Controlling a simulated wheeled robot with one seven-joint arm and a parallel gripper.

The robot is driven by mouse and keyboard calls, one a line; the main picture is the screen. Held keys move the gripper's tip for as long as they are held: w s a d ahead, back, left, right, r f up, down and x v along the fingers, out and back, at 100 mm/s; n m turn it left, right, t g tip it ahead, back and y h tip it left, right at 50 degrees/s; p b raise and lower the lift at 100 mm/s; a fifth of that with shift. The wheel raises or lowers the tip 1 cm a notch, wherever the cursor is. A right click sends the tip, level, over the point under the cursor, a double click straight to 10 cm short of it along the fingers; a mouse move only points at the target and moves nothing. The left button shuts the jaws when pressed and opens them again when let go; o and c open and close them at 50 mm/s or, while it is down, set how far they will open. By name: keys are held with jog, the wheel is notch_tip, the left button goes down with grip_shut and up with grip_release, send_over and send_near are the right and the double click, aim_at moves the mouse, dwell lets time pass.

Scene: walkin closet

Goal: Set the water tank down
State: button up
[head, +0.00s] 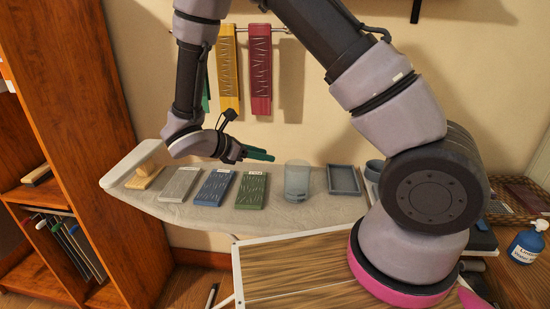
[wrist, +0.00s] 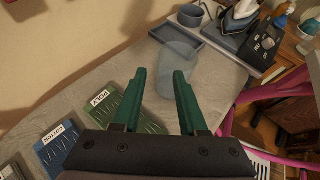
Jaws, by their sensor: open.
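The water tank, a clear bluish cylinder (head: 297,182), stands upright on the grey-covered ironing board (head: 215,217). It also shows in the wrist view as a pale see-through shape (wrist: 215,78) beyond my fingertips. My gripper (head: 262,154) is open, with green fingers pointing right, to the left of the tank and above the board. In the wrist view the open fingers (wrist: 160,74) have no object gripped between them, and the tank lies ahead and slightly right.
A blue-grey tray (head: 344,180) and a small cup (head: 374,168) sit right of the tank. A green labelled pad (head: 251,190), a blue one (head: 215,188) and a grey one (head: 180,184) lie to its left. Yellow and red pieces (head: 260,83) hang on the wall behind.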

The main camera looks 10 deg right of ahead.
jog(key=s+d+r+m+t+y, duration=0.1)
jog(key=s+d+r+m+y, duration=0.3)
jog(key=r+m, duration=0.5)
jog(key=s+d+r+m+y, duration=0.5)
jog(key=r+m, duration=0.3)
jog(key=r, duration=0.2)
jog(key=s+d+r+m+t+y, duration=0.1)
jog(key=s+d+r+m+y, duration=0.3)
jog(key=r+m, duration=0.5)
jog(key=shift+s+d+r+m+t, duration=0.15)
jog(key=shift+d+r+m+t, duration=0.15)
jog(key=shift+d+r, duration=0.5)
